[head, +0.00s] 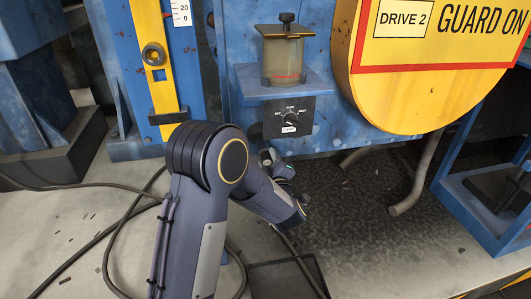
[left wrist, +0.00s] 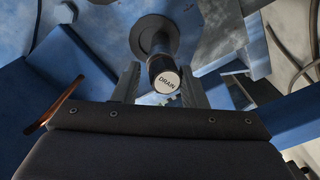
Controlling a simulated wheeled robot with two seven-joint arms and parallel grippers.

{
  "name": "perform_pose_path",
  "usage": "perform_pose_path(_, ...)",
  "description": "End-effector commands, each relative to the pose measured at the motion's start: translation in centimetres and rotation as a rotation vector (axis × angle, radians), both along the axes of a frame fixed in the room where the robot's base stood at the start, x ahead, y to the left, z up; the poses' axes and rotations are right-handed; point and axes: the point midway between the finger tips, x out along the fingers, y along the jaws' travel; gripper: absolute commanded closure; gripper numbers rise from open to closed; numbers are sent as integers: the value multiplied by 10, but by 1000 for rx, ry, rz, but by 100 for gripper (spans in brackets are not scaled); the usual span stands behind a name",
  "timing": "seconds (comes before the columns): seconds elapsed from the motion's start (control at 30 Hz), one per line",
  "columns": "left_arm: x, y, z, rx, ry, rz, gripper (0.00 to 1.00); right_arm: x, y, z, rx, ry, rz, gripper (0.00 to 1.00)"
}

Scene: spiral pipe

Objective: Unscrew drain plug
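The drain plug (left wrist: 165,80) shows in the left wrist view as a dark cylinder with a white round end face marked DRAIN. It sits on a pipe stub with a round flange on the blue machine. My left gripper (left wrist: 160,70) is open, one finger on each side of the plug. A gap shows on the left; the right finger looks close to the plug, and I cannot tell if it touches. In the head view my left arm hides the plug, and the gripper's fingers cannot be made out. My right gripper is in neither view.
A yellow guard (head: 425,95) bulges out at the right, with a bent grey pipe (head: 420,175) below. Black cables (head: 120,230) lie on the floor at left.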

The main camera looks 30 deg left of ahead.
Motion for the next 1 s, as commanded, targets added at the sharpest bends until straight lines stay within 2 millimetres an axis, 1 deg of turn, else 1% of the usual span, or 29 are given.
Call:
perform_pose_path(0.03, 0, 0, 2, 25, 20, -1, 62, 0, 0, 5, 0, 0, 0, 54)
perform_pose_path(1.0, 1, -1, 2, 516, 396, -1, 62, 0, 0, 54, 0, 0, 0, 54)
